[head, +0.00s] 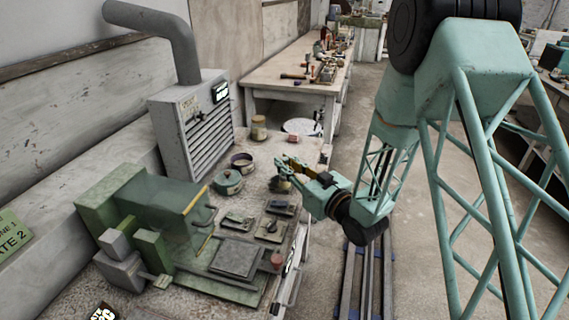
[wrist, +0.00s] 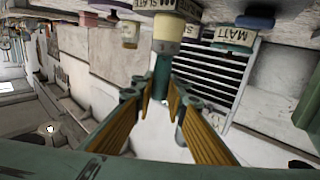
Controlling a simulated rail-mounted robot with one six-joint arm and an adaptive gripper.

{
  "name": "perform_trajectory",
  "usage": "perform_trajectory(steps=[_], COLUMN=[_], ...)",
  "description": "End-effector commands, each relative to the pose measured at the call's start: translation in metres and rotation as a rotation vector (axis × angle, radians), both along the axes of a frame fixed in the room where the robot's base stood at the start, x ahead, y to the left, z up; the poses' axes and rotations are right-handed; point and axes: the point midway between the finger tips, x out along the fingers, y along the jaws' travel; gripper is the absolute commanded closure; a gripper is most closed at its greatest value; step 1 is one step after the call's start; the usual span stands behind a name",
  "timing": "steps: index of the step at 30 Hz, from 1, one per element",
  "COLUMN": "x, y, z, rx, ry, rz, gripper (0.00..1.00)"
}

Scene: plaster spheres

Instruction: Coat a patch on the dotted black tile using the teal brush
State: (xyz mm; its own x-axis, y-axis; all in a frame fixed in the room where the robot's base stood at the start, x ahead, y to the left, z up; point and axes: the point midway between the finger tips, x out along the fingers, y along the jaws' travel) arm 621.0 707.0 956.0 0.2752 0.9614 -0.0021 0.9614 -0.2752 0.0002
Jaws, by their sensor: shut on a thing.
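My gripper (head: 287,164) hangs over the bench near a small pale jar (head: 284,185). In the wrist view its fingers (wrist: 160,98) are closed around a teal upright piece, which looks like the teal brush (wrist: 161,72). The brush lines up with a pale jar (wrist: 167,30) labelled SLATE; I cannot tell whether its tip is inside. Several small dark tiles lie on the bench, including a left one (head: 238,221), a middle one (head: 271,229) and a right one (head: 281,208). Each has something on it. Dots are too small to see, so I cannot tell which is the dotted black tile.
A teal pot (head: 228,182), a purple-rimmed pot (head: 242,161) and a tan jar (head: 259,127) stand behind the tiles. A green machine with a clear guard (head: 175,205) is at left, with a grey plate (head: 237,258) before it. A louvred grey unit (head: 195,120) stands behind.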

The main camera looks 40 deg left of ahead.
Motion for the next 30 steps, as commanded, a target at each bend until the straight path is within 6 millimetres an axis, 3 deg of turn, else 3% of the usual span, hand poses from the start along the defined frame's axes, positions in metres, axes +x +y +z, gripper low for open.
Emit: perform_trajectory(steps=[15,30], x=[0.007,0.007], y=[-0.016,-0.017], z=[0.0,-0.001], rx=[0.0,0.0], ry=[0.0,0.0], rz=[0.0,0.0], gripper=[0.98,0.98])
